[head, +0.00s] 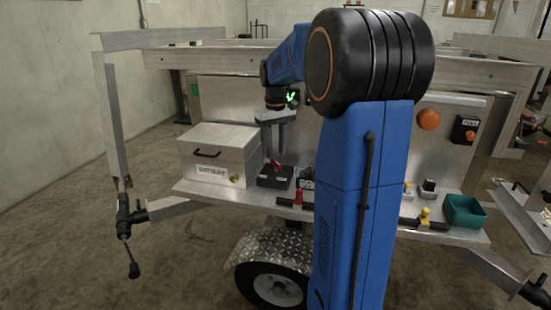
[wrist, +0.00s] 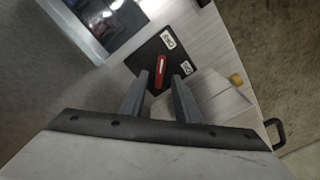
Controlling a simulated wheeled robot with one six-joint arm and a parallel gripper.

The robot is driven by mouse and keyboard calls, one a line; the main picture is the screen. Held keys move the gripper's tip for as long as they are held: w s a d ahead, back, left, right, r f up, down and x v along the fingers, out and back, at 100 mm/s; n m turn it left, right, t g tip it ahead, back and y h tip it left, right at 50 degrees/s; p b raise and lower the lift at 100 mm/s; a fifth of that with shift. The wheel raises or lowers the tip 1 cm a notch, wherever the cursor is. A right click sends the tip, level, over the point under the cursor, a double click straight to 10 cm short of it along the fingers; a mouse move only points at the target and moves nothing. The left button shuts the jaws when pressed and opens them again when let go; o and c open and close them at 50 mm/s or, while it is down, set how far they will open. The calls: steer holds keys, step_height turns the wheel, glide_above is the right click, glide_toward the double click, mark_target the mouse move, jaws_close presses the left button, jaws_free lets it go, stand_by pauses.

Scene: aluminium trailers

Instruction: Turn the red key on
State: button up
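The red key (head: 275,163) sits on a black switch box (head: 274,178) on the trailer's metal shelf, right of a battery box. In the wrist view the red key (wrist: 161,71) is a narrow bar on the black plate (wrist: 148,56), with two small white labels whose words I cannot read surely. My gripper (head: 276,150) points down over the switch box. In the wrist view my gripper (wrist: 160,76) has its two fingers apart, with the key's near end at or just beyond the gap between the tips. I cannot tell whether either finger touches it.
The aluminium battery box (head: 215,158) with a black handle stands close on the left. A red-handled part (head: 298,197) lies at the shelf's front edge. Farther right are a yellow part (head: 425,213), a green bin (head: 464,210) and an orange knob (head: 428,119). My blue arm hides the shelf's middle.

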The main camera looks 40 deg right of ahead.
mark_target(276, 161)
steer(key=shift+f, duration=1.75)
steer(key=shift+c, duration=0.3)
jaws_close()
